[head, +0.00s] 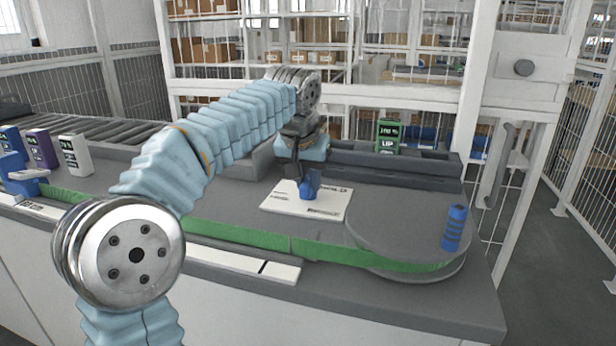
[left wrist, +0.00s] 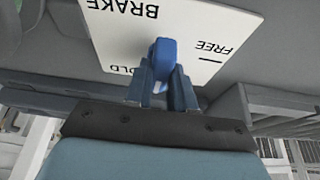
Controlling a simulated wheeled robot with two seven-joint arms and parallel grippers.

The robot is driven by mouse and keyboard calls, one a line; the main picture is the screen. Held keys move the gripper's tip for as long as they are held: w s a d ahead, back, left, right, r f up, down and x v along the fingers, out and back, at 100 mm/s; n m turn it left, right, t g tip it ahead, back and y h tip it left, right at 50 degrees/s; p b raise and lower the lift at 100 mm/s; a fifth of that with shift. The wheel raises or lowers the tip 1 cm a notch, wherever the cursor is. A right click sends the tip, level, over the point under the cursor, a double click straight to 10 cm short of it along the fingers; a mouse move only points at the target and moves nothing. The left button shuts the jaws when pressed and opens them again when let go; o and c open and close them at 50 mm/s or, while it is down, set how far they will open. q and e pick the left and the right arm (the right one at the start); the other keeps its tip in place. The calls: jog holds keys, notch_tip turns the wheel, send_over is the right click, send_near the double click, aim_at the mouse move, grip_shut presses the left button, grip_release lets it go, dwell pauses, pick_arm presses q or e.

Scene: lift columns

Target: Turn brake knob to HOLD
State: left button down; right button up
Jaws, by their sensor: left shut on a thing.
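The brake knob is blue and stands on a white plate (head: 268,203) on the grey bench. The knob (head: 309,188) shows below my left gripper (head: 300,180) in the head view. In the left wrist view the knob (left wrist: 163,52) sits between the two fingers of the left gripper (left wrist: 163,82), which is shut on it. The plate (left wrist: 105,40) reads BRAKE and FREE upside down there, with a short mark by FREE. The HOLD label is partly hidden behind a finger. The knob points to neither label clearly. My right gripper is not in view.
A green belt (head: 235,235) runs along the bench front to a round grey disc (head: 385,220) bearing a blue cylinder (head: 455,228). A green box (head: 387,136) stands behind. Purple (head: 41,149) and white (head: 75,155) boxes stand at left. A white frame post (head: 480,90) rises at right.

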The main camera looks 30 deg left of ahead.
pick_arm(q)
jog(key=shift+d+f, duration=0.1)
jog(key=shift+f, duration=0.2)
jog(key=c, duration=1)
grip_release()
jog(key=shift+o, duration=0.2)
jog(key=shift+r, duration=0.1)
jog(key=v, duration=1.3)
jog(key=shift+r, duration=0.4)
jog(key=shift+s, duration=0.15)
